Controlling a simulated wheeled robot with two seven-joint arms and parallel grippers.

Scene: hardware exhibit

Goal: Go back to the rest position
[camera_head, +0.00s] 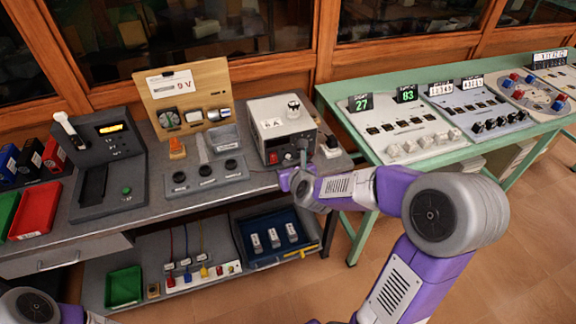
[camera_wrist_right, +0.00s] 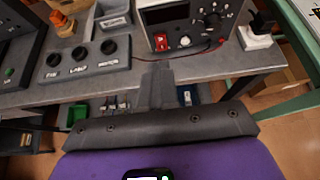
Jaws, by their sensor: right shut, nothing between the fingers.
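My right arm reaches in from the right in the head view. Its gripper (camera_head: 303,150) is in front of the white and grey power supply box (camera_head: 268,120), above the bench's front edge. In the right wrist view the gripper (camera_wrist_right: 157,75) is shut, with nothing between its fingers. The box also shows there (camera_wrist_right: 188,22), beyond the fingertips. I cannot tell whether the fingers touch anything. Part of my left arm shows at the bottom left of the head view, but its gripper is not seen.
A lower shelf holds a blue tray (camera_head: 246,238) and a green bin (camera_head: 124,287). A green table (camera_head: 333,98) with panels stands right.

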